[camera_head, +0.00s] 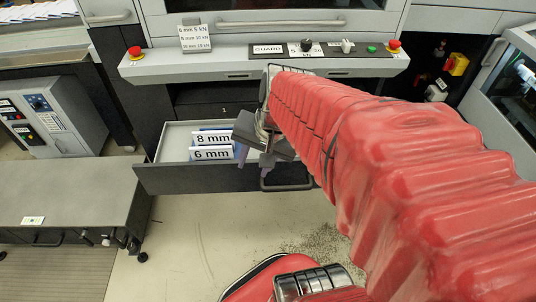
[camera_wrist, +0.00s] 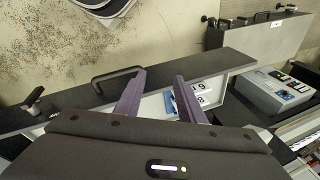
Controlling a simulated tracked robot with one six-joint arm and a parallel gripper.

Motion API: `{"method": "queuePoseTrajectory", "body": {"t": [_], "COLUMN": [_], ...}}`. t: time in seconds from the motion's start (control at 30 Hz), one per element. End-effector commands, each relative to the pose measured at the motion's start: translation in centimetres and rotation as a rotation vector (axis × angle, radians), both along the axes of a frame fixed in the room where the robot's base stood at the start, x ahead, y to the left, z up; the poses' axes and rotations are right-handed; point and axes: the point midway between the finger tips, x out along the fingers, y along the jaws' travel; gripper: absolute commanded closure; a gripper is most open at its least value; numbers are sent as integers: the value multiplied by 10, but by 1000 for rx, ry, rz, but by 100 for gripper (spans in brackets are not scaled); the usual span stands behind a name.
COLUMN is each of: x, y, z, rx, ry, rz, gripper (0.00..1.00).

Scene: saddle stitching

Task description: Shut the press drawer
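The press drawer (camera_head: 180,180) stands pulled out below the press, with a dark front panel and a pale inside. Its black bar handle (camera_head: 287,184) is on the front, partly behind my arm. In the wrist view, the handle (camera_wrist: 117,73) is on the far side of the dark front panel (camera_wrist: 225,70). My gripper (camera_head: 256,165) hangs over the drawer, close to the front panel. In the wrist view, my gripper (camera_wrist: 161,76) has its two purple fingers apart with nothing between the tips. I cannot tell whether a finger touches the panel.
Cards marked 8 mm (camera_head: 212,137) and 6 mm (camera_head: 211,153) stand inside the drawer. A control bar with red buttons (camera_head: 135,52) runs above. A grey low cart (camera_head: 65,200) stands left, near the drawer's corner. The floor (camera_head: 190,240) before the drawer is clear.

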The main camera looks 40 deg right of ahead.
Motion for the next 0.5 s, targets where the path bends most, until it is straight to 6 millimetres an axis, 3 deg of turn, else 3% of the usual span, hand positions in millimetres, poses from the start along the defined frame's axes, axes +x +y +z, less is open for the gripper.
{"method": "queuePoseTrajectory", "body": {"t": [0.5], "x": [-21], "y": [-113], "z": [-64], "rx": [366], "ry": [92], "rz": [-776], "gripper": [64]}}
